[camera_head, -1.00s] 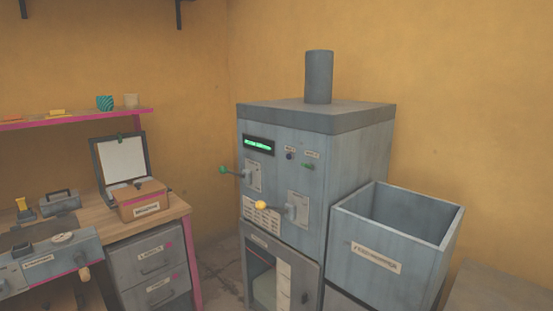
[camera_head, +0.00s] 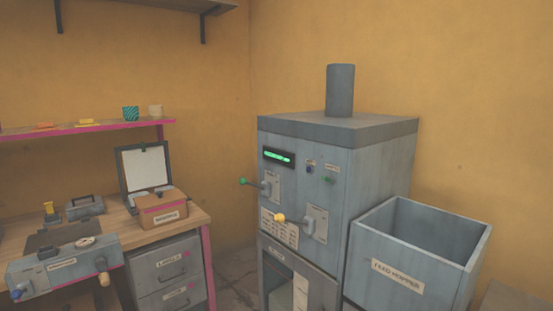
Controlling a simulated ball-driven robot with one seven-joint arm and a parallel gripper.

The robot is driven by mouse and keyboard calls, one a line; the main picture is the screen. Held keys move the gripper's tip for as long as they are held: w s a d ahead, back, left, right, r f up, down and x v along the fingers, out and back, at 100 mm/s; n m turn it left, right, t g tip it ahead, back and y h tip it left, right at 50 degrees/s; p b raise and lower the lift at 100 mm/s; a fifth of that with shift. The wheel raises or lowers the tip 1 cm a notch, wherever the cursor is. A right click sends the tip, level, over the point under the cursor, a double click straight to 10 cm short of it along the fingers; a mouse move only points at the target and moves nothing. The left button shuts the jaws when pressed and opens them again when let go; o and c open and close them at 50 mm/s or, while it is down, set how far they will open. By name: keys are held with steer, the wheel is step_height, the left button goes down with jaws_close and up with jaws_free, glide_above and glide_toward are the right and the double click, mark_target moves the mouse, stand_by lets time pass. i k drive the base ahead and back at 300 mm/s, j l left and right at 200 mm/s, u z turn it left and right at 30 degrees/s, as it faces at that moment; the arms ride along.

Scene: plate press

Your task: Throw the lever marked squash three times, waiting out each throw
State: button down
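A grey machine (camera_head: 375,157) stands against the far wall with a lit green display (camera_head: 279,157) on its front. Below the display, a lever with a green knob (camera_head: 243,181) sticks out to the left. Lower and to the right, a lever with a yellow knob (camera_head: 279,218) also sticks out to the left. Each lever has a pale plate beside it, but the print is too small to read, so I cannot tell which is marked squash. My gripper is not in view.
A grey bin labelled feed hopper (camera_head: 396,276) stands at the machine's right. At left, a wooden bench (camera_head: 196,217) holds a brown box (camera_head: 163,209) and a grey device with a gauge (camera_head: 66,262). Drawers (camera_head: 168,270) sit beneath it. A pink-edged shelf (camera_head: 75,132) hangs above.

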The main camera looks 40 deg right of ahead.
mark_target(279, 218)
steer(key=i+j, duration=0.95)
steer(key=z, duration=1.65)
steer(key=j, duration=0.05)
